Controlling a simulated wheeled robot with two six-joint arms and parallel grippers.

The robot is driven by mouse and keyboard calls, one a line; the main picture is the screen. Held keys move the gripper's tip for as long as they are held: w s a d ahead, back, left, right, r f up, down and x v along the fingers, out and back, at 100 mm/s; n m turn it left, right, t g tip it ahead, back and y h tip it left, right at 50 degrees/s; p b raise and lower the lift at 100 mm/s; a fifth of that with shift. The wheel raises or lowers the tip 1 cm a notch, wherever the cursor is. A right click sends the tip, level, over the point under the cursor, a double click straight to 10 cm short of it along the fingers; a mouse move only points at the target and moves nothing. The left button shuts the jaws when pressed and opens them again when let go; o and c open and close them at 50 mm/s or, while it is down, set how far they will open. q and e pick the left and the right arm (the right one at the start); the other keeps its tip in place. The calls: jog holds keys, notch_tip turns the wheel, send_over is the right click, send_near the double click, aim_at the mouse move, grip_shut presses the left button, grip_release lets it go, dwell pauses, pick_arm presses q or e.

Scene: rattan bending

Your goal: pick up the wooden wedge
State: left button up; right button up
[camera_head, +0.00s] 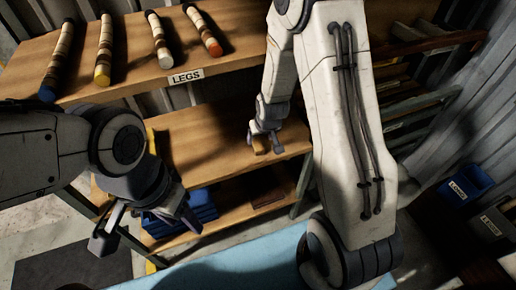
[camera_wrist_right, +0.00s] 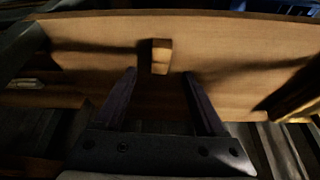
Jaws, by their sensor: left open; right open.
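The wooden wedge (camera_head: 261,144) is a small light-brown block on the middle wooden shelf (camera_head: 205,130), near its front edge. In the right wrist view the wedge (camera_wrist_right: 161,56) stands ahead of my right gripper (camera_wrist_right: 160,75), roughly centred between the two fingers and just beyond their tips. My right gripper (camera_head: 264,149) is open and empty, and in the head view it partly covers the wedge. My left gripper (camera_head: 145,223) is open and empty, low in front of the shelves at left, well apart from the wedge.
Several striped legs (camera_head: 158,38) lie on the upper shelf above a LEGS label (camera_head: 186,77). Blue bins (camera_head: 190,213) sit on the lower shelf. A light-blue surface (camera_head: 245,262) lies in front. Another blue bin (camera_head: 465,185) stands at far right. The shelf around the wedge is mostly clear.

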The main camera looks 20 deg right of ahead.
aim_at(258, 145)
jog(key=x, duration=0.6)
jog(key=shift+w+f, duration=0.15)
jog(key=shift+f, duration=0.05)
grip_shut()
